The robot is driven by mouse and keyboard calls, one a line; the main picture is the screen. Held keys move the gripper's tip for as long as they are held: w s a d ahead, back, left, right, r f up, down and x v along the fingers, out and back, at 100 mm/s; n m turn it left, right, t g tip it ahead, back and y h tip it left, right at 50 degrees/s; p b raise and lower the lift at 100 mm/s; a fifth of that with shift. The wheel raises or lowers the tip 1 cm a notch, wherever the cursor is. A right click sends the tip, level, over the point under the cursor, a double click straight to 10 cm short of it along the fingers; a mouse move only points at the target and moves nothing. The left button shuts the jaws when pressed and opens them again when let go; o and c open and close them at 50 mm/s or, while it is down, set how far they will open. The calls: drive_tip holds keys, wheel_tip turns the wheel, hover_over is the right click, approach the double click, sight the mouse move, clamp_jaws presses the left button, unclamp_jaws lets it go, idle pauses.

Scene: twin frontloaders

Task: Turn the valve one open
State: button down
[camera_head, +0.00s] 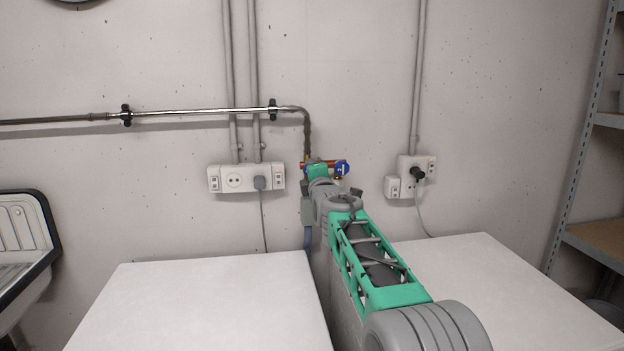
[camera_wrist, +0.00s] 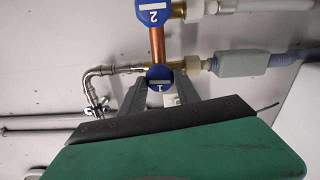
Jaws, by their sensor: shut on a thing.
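Valve one has a round blue knob marked 1 (camera_wrist: 159,77) and sits on a brass fitting in the wrist view. My gripper (camera_wrist: 157,92) has its two grey fingers on either side of this knob and is shut on it. The fingers hide part of the knob's lower side. A second blue knob marked 2 (camera_wrist: 153,12) is at the top of the wrist view, joined by a copper pipe (camera_wrist: 157,45). In the head view, a blue knob (camera_head: 342,168) shows beside my gripper, and my arm hides valve one.
Two white machine tops stand below the valves, left (camera_head: 200,305) and right (camera_head: 490,290). A metal wall pipe (camera_head: 200,112) bends down to the valves. Outlets (camera_head: 246,178) flank them. A grey box (camera_wrist: 237,63) on a hose is right of valve one. A sink (camera_head: 25,240) stands far left.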

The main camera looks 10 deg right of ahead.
drive_tip(key=shift+n, duration=0.4)
drive_tip(key=c, duration=0.9)
unclamp_jaws()
drive_tip(key=s+b, duration=0.1)
drive_tip(key=s, duration=0.6)
drive_tip(key=shift+s+b, duration=0.35)
drive_tip(key=shift+s, duration=0.05)
drive_tip(key=shift+s, duration=0.1)
drive_tip(key=s+f+m+g+p, duration=0.5)
drive_tip(key=s+f+m, duration=0.1)
drive_tip(key=s, duration=0.7)
drive_tip(key=s+f+m+g+p, duration=0.4)
drive_tip(key=s+m, duration=0.3)
drive_tip(key=s, duration=0.7)
drive_tip(key=s+f+m+g+p, duration=0.5)
drive_tip(key=s+f+m, duration=0.2)
drive_tip(key=s, duration=0.6)
drive_tip(key=shift+s+a+f+g+p, duration=0.15)
drive_tip(key=shift+s+f+g+p, duration=0.15)
drive_tip(key=shift+g+p, duration=0.1)
